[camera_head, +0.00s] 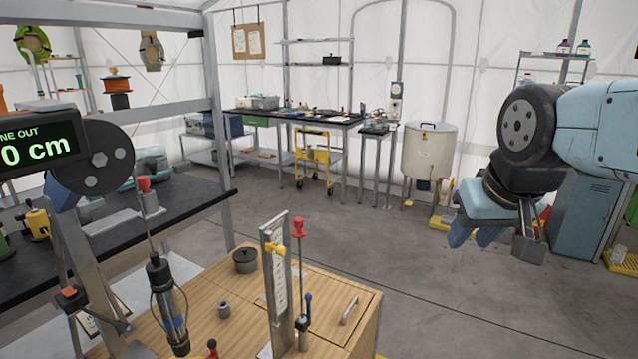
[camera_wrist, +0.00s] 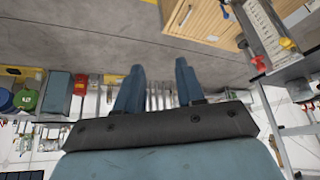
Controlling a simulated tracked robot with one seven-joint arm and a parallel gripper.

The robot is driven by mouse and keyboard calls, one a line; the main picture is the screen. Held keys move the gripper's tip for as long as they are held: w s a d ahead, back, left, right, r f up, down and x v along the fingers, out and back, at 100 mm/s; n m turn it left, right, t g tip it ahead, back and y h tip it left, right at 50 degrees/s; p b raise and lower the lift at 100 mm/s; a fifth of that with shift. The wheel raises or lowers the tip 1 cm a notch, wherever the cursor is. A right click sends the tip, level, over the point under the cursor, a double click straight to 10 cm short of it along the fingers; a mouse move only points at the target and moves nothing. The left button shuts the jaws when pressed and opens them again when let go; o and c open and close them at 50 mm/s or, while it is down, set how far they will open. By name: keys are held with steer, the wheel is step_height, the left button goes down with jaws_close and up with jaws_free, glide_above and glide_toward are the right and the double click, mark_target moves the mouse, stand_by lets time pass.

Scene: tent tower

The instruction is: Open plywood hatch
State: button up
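The plywood hatch (camera_head: 335,289) is a pale wooden panel set in the top of a wooden bench in the head view. It looks shut and level with the top around it. A grey bar handle (camera_head: 349,311) stands on it near its right side. My gripper (camera_head: 474,237) is in the air to the right of the bench, well apart from the hatch. In the wrist view my gripper (camera_wrist: 158,72) shows two blue fingers apart with nothing between them. The wooden bench (camera_wrist: 193,22) also shows at the top right there.
An upright metal scale stand (camera_head: 276,280) and a red-topped rod (camera_head: 301,262) rise beside the hatch. A black pot (camera_head: 245,261) and a dark cylinder on a line (camera_head: 166,305) are to the left. Grey floor (camera_head: 430,290) is clear right of the bench.

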steer(key=w+a+f+m+g, duration=0.1)
steer(key=w+a+f, duration=0.15)
steer(key=w, duration=0.95)
steer(key=m+g+y, duration=0.2)
steer(key=m+g, duration=0.1)
steer(key=m, duration=0.2)
glide_above(352, 305)
steer(key=s+d, duration=0.2)
steer(key=d, duration=0.1)
steer(key=s+d+f+x, duration=0.1)
steer(key=s+d+x, duration=0.15)
steer(key=x, duration=1.35)
steer(key=s+d+f+x, duration=0.1)
steer(key=s+d+x, duration=0.15)
steer(key=x, duration=2.75)
steer(key=shift+w+d+f, duration=0.1)
steer(key=shift+w, duration=0.15)
jaws_close()
